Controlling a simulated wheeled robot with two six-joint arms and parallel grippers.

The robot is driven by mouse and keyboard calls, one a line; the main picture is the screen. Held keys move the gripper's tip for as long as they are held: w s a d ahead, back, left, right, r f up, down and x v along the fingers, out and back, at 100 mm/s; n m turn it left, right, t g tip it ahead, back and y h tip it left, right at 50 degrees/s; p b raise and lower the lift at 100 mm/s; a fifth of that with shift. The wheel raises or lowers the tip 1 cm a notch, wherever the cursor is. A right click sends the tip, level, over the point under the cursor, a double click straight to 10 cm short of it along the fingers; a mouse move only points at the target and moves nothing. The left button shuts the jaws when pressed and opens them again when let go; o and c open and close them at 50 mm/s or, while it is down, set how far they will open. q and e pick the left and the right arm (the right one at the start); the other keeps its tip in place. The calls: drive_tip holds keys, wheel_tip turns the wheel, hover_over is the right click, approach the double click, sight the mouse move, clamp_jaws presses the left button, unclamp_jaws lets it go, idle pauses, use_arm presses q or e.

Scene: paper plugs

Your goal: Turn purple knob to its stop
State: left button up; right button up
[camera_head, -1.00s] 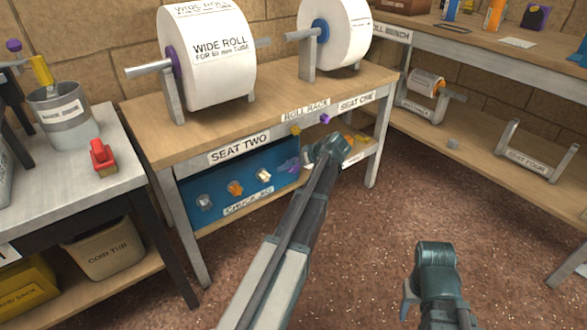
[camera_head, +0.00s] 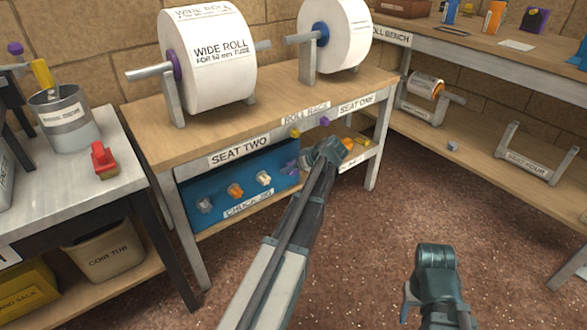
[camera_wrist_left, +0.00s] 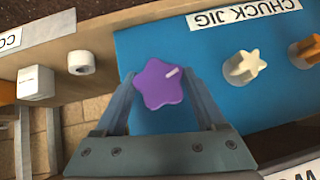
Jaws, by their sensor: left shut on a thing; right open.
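The purple star-shaped knob (camera_wrist_left: 158,83) sits on the blue chuck jig panel (camera_wrist_left: 135,45). A short white mark on it points to the upper right in the left wrist view. My left gripper (camera_wrist_left: 160,90) has one finger on each side of the knob and is shut on it. In the head view my left wrist reaches the panel's right end, and only part of the purple knob (camera_head: 291,167) shows beside it. My right gripper (camera_head: 410,298) is low at the right, above the floor, away from the bench; it is open, with its fingers mostly hidden.
On the panel beside the purple knob are a cream knob (camera_head: 263,178), an orange knob (camera_head: 235,190) and a grey knob (camera_head: 204,205). The roll rack top (camera_head: 280,100) lies above the panel. A table leg (camera_head: 372,165) stands right of my left wrist. The floor in front is clear.

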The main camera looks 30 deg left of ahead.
use_arm(q)
drive_tip(key=shift+s+n+t+h, duration=0.25)
drive_tip(key=shift+n+t+h, duration=0.05)
drive_tip(key=shift+t, duration=0.3)
drive_tip(key=shift+f+n+t+h, duration=0.1)
drive_tip(key=shift+n+t+h, duration=0.25)
drive_tip(key=shift+t, duration=0.35)
drive_tip(key=shift+f+n+t+h+b, duration=0.1)
drive_tip(key=shift+n+t+h+b, duration=0.15)
drive_tip(key=shift+n+t+b, duration=0.55)
drive_tip(key=n+t+b, duration=0.1)
drive_tip(key=t+b, duration=0.1)
drive_tip(key=t, duration=0.1)
drive_tip(key=shift+f+h+b, duration=0.1)
drive_tip(key=shift+h+b, duration=0.2)
drive_tip(key=shift+h, duration=0.1)
drive_tip(key=shift+w+n+t+b, duration=0.1)
drive_tip(key=shift+n+t+b, duration=0.65)
drive_tip(key=shift+t+b, duration=0.25)
drive_tip(key=shift+r, duration=0.2)
drive_tip(key=o, duration=1.3)
